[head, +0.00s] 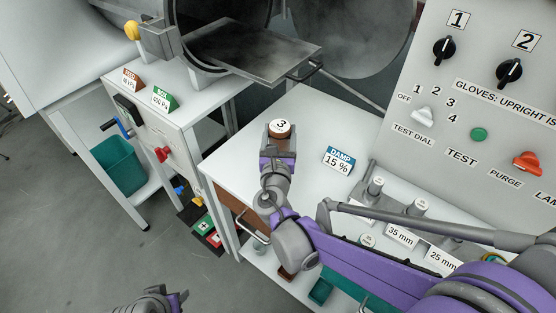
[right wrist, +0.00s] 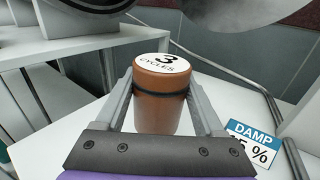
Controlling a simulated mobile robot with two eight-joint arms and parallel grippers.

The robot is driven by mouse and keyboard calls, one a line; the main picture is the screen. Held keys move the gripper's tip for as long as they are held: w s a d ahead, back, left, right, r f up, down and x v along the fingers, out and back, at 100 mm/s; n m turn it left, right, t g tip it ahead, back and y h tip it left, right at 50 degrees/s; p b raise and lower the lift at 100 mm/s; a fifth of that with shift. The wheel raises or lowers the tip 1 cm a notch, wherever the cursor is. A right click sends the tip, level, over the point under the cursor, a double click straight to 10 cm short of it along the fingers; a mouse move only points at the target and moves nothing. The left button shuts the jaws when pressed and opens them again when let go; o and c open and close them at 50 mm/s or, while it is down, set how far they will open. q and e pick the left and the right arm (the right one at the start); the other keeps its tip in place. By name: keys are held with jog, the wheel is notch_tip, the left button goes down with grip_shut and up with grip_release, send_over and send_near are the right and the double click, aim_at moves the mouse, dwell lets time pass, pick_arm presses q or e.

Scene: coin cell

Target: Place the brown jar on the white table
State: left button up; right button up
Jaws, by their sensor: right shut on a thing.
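The brown jar (head: 279,128) has a white lid marked "3"; in the right wrist view the lid of the jar (right wrist: 160,98) reads "3 CYCLES" and a dark band circles its body. My right gripper (head: 278,147) is shut on the jar, one finger on each side, and the jar is upright. It is at the left part of the white table (head: 315,122). I cannot tell whether its base touches the tabletop. My left gripper (head: 165,300) shows only partly at the bottom edge of the head view, away from the table, and its fingers are unclear.
A "DAMP 15 %" sign (head: 339,160) stands on the table right of the jar. Weights with "35 mm" (head: 400,235) and "25 mm" labels are farther right. A grey tray (head: 262,55) juts from a round opening behind. A control panel (head: 490,90) stands at right.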

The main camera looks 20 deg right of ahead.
notch_tip(320, 180, down, 8)
jog(key=shift+r+b, duration=0.25)
jog(key=shift+b, duration=0.6)
jog(key=shift+f, duration=0.15)
jog(key=o, duration=1.4)
jog(key=shift+o, duration=0.2)
jog(key=shift+r, duration=0.2)
jog(key=v, duration=1.2)
jog(key=shift+r, duration=0.1)
